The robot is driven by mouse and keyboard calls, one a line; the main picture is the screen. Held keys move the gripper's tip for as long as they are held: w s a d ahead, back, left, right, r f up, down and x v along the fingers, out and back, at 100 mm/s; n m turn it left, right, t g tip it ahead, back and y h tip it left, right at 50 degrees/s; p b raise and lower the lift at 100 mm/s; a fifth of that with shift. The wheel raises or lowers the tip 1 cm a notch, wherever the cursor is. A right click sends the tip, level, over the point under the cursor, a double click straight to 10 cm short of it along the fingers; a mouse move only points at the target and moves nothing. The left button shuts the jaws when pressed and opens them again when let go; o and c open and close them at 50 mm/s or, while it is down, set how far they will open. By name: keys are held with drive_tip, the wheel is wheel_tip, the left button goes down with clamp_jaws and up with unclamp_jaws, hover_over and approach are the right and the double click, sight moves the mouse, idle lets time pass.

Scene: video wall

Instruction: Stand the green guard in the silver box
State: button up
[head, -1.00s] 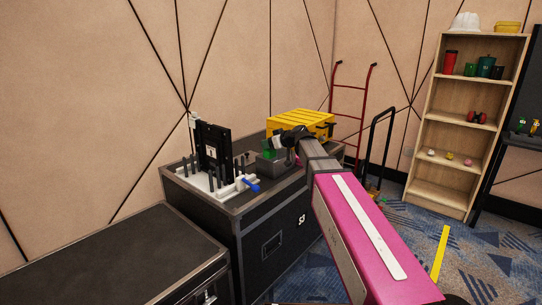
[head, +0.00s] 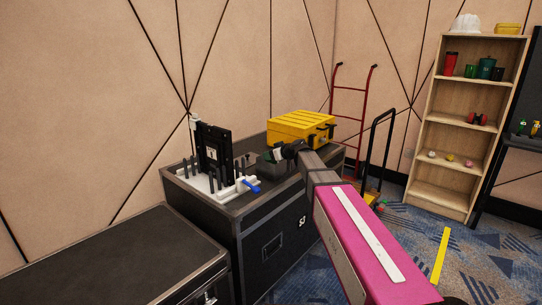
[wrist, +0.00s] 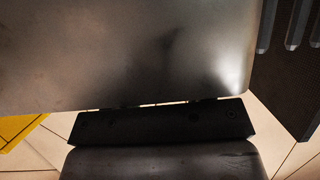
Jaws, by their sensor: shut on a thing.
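My gripper (head: 281,154) is over the grey, silver-like box (head: 265,166) on the dark road case, low at its top. It is shut on the green guard (head: 269,156), of which only a small dark green patch shows in the head view, at the box's opening. The jaws and box wall hide the rest, so I cannot tell whether the guard touches the bottom or stands upright. The wrist view is filled by close, dull metal surfaces and a dark bar; the guard cannot be made out there.
A yellow case (head: 300,126) stands just behind the box. To the left are a white tray (head: 203,184) with black pegs, a black upright panel (head: 214,148) and a blue-handled thing (head: 250,184). A red hand truck (head: 350,105) and a shelf (head: 467,130) stand farther right.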

drive_tip(key=shift+f, duration=0.65)
drive_tip(key=o, duration=0.6)
drive_tip(key=shift+r, duration=0.45)
drive_tip(key=r+v, duration=0.1)
drive_tip(key=v, duration=1.1)
drive_tip(key=s+d+f+m+g+h, duration=0.2)
drive_tip(key=s+d+f, duration=0.3)
drive_tip(key=s+f, duration=0.4)
drive_tip(key=s+d+f+m+g+h, duration=0.3)
drive_tip(key=s+d+f+m+h, duration=0.2)
drive_tip(key=s+f, duration=0.4)
drive_tip(key=s+d+f+m+g+h, duration=0.3)
drive_tip(key=s+d+f, duration=0.2)
drive_tip(key=s+f, duration=0.3)
drive_tip(key=shift+s+d+f+h, duration=0.1)
drive_tip(key=shift+s+f+h, duration=0.1)
drive_tip(key=shift+f, duration=0.85)
drive_tip(key=shift+s+d+f+h, duration=0.1)
drive_tip(key=shift+s+f+h, duration=0.1)
drive_tip(key=shift+f, duration=0.85)
